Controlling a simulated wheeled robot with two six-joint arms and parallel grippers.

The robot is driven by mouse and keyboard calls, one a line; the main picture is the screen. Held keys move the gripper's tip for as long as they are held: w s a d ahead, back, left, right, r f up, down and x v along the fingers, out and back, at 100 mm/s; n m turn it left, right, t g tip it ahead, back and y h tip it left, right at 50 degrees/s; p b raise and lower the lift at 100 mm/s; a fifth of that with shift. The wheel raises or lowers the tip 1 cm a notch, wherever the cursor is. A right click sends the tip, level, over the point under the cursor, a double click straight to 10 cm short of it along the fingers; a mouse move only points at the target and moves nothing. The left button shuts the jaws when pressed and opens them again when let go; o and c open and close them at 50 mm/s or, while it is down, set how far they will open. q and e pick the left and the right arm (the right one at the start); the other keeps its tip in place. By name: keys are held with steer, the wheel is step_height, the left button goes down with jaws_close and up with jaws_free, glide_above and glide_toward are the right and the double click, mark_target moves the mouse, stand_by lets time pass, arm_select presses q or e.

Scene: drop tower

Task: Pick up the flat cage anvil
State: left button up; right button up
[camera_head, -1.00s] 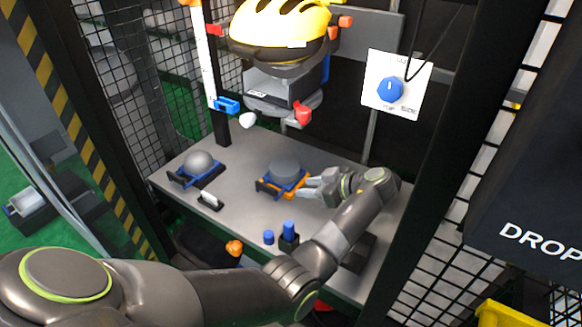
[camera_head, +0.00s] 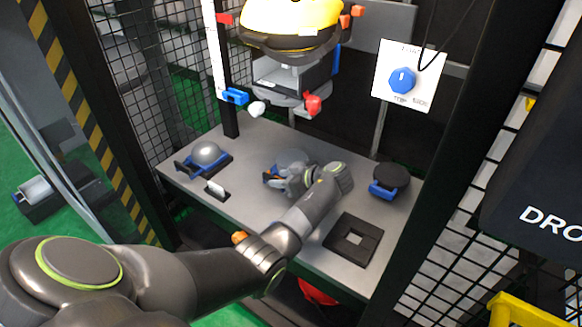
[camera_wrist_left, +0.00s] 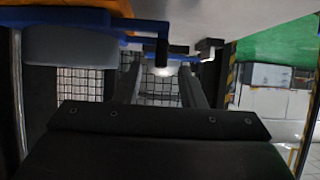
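The flat anvil (camera_head: 292,157) is a grey disc on a blue base in the middle of the grey bench. My left gripper (camera_head: 276,180) and wrist cover most of it in the head view. In the left wrist view the likely same anvil (camera_wrist_left: 70,47) shows as a grey block with blue and orange parts at the upper left. My left gripper (camera_wrist_left: 158,75) has its two fingers apart there. A blue bar passes near the fingertips, but I cannot tell whether they touch it. My right gripper is in no view.
A domed anvil (camera_head: 207,153) stands at the bench's left, a dark round anvil (camera_head: 391,177) on a blue base at the right. A black square plate (camera_head: 353,239) lies at front right. The yellow helmet (camera_head: 290,25) and its carriage hang above. Mesh walls close the sides.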

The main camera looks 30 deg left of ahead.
mark_target(274, 177)
arm_select(q)
steer(key=x, duration=0.4)
steer(key=shift+d, duration=0.1)
jaws_close()
stand_by(1.1)
steer(key=shift+w+r, duration=0.1)
steer(key=shift+r, duration=0.05)
